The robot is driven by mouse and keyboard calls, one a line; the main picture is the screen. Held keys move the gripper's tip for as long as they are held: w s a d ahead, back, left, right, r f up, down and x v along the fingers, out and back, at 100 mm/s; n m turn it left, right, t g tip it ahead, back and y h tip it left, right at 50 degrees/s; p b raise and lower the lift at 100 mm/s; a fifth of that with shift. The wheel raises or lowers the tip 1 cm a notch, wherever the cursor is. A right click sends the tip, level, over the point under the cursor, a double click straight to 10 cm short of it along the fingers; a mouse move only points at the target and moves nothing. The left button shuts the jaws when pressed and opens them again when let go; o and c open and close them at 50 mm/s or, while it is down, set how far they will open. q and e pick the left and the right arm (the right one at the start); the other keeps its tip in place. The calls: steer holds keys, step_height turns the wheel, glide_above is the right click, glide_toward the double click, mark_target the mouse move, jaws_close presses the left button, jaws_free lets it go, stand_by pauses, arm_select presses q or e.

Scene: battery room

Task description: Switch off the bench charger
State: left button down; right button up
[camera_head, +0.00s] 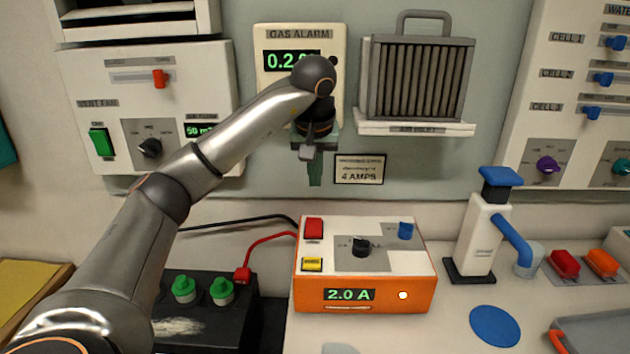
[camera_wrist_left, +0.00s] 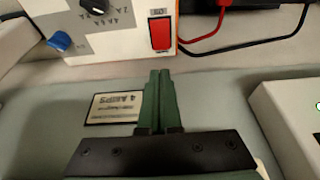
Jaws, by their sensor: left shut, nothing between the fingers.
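The bench charger (camera_head: 365,300) is an orange box with a white top on the bench. Its display (camera_head: 349,295) reads 2.0 A, and a small round light (camera_head: 403,295) glows beside it. A red rocker switch (camera_head: 314,228) sits at its back left corner, with a yellow button (camera_head: 312,264) in front, and a black knob (camera_head: 361,246) and blue knob (camera_head: 405,230) to the right. My left gripper (camera_head: 315,178) is shut and empty, pointing down above the red switch. In the left wrist view its green fingertips (camera_wrist_left: 160,76) appear just short of the red switch (camera_wrist_left: 160,34), apart from it.
A black battery (camera_head: 210,310) with green caps stands left of the charger, with red and black cables between. A white and blue dispenser (camera_head: 485,235) stands to the right. The gas alarm (camera_head: 300,40) and a 4 AMPS plate (camera_head: 359,169) are on the wall behind.

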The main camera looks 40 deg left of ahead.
mark_target(315, 220)
arm_select(q)
steer(key=x, duration=1.1)
steer(key=shift+s+d+f, duration=0.2)
steer(key=shift+s+d, duration=0.05)
steer(key=shift+s, duration=0.05)
steer(key=shift+a+f, duration=0.1)
steer(key=shift+f, duration=0.15)
steer(key=shift+s+d+r+p, duration=0.15)
steer(key=shift+s+d+p, duration=0.3)
steer(key=shift+s+d, duration=0.1)
steer(key=v, duration=1.2)
steer(key=shift+r, duration=0.3)
